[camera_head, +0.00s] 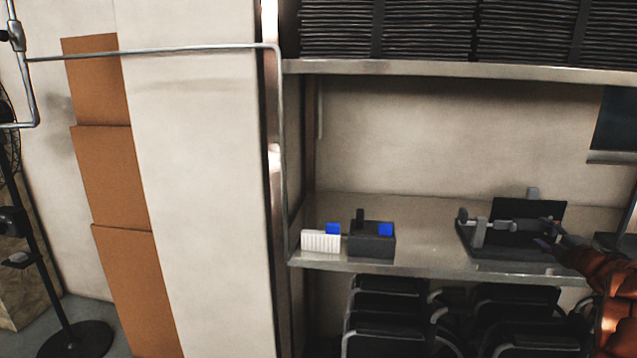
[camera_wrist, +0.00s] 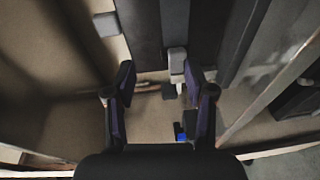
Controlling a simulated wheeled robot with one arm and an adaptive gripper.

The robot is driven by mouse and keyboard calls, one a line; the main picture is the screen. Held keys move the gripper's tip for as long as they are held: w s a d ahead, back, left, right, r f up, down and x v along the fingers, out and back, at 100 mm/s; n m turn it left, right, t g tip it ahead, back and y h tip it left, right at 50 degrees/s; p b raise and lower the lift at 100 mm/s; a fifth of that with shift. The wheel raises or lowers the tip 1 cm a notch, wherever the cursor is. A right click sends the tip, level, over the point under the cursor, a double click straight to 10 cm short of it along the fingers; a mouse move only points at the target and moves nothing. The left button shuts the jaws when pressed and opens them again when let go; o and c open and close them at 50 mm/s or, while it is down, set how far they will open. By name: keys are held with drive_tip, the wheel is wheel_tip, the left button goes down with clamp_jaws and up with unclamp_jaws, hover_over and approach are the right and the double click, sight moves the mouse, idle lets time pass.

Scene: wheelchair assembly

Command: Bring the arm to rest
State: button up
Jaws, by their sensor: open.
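My gripper (camera_wrist: 167,80) is open, and its two dark fingers stand apart in the wrist view. No thing is held between them. A light grey block on a dark panel (camera_wrist: 177,60) shows just beyond the gap between the fingertips; I cannot tell if they touch. In the head view my copper-coloured arm comes in at the right edge. Its end is at a dark fixture with grey bars (camera_head: 488,236), which sits on the shelf. The exact fingertip position is hard to make out there.
The metal shelf (camera_head: 425,264) also holds a white ribbed block (camera_head: 320,241) and a dark box (camera_head: 371,245), with blue pieces by them. Dark stacked panels (camera_head: 430,28) fill the upper shelf. Black chair-like frames (camera_head: 390,318) stand below. The shelf middle is bare.

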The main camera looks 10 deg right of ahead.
drive_tip(key=w+a+r+m+g+h, duration=0.1)
drive_tip(key=a+r+m+g+h, duration=0.35)
drive_tip(key=m+h, duration=0.2)
drive_tip(key=s+a+m+g, duration=0.4)
drive_tip(key=s+a+m, duration=0.25)
drive_tip(key=a, duration=0.55)
drive_tip(key=s+a+f+m+g+y, duration=0.1)
drive_tip(key=s+a+f+g+y, duration=0.2)
drive_tip(key=s+a, duration=0.9)
drive_tip(key=s+a+f+m+g+y, duration=0.1)
drive_tip(key=s+a+f+g, duration=0.3)
drive_tip(key=s+a, duration=0.8)
drive_tip(key=s+a+f+g+y, duration=0.3)
drive_tip(key=s+a+f, duration=0.3)
drive_tip(key=s+a, duration=0.6)
drive_tip(key=shift+a+f+m+y, duration=0.4)
drive_tip(key=shift+a+y, duration=0.45)
drive_tip(key=shift+a, duration=0.15)
drive_tip(key=shift+g, duration=0.25)
